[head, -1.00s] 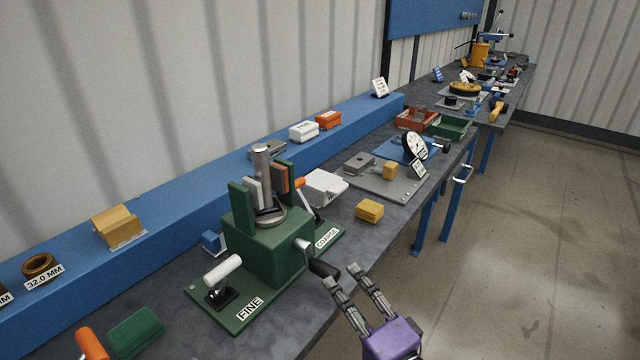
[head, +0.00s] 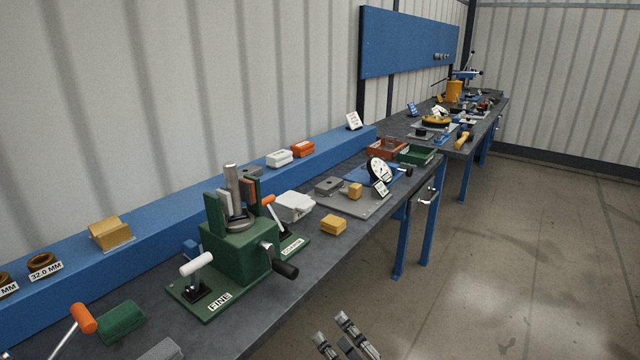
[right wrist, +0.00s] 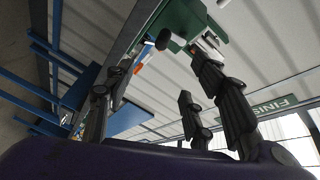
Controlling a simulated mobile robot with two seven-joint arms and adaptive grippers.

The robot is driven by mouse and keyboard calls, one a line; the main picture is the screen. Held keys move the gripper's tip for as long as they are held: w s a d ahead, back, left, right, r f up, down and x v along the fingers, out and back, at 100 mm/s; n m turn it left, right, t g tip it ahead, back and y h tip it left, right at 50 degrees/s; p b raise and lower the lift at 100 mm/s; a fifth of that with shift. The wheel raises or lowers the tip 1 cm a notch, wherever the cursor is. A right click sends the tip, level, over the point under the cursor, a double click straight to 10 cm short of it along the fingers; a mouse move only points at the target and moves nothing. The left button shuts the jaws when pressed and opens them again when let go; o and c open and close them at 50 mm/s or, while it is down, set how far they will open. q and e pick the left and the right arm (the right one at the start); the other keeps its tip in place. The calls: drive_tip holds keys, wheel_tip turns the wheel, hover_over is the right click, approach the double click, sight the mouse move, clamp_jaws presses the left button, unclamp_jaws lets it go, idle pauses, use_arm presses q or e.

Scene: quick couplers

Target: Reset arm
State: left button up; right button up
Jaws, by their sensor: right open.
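My right gripper (head: 336,335) shows at the bottom of the head view, with only its dark fingers in frame. It is out past the bench's front edge, over the floor, apart from everything. In the right wrist view its fingers (right wrist: 160,95) are spread with nothing between them. The green fixture (head: 238,250) with FINE and COARSE labels stands on the bench, its black-gripped crank (head: 285,269) at the front right. In the right wrist view the green fixture (right wrist: 182,18) shows at the top, beyond the fingers. My left gripper is not in view.
The grey bench (head: 262,320) runs away to the back right. A yellow block (head: 333,225), a dial gauge (head: 381,171) and red (head: 384,149) and green (head: 415,155) trays stand along it. A blue ledge (head: 160,218) backs it. The floor at right is clear.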

drive_tip(key=s+d+f+n+g+h+p, duration=0.35)
drive_tip(key=s+d+f+n+h, duration=0.35)
drive_tip(key=s+f, duration=0.55)
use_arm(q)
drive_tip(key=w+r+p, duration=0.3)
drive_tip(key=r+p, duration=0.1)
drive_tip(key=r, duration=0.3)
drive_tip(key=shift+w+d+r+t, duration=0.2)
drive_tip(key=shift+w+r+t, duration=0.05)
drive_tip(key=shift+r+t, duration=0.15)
use_arm(e)
drive_tip(key=s+d+f+g+h, duration=0.1)
drive_tip(key=s+d+f, duration=0.2)
drive_tip(key=s, duration=0.6)
drive_tip(key=s+d+f+g+h, duration=0.1)
drive_tip(key=s+d+f, duration=0.3)
drive_tip(key=s, duration=0.6)
drive_tip(key=shift+s+d+f+g, duration=0.15)
drive_tip(key=shift+d+f+g, duration=0.1)
drive_tip(key=shift+d+g, duration=0.25)
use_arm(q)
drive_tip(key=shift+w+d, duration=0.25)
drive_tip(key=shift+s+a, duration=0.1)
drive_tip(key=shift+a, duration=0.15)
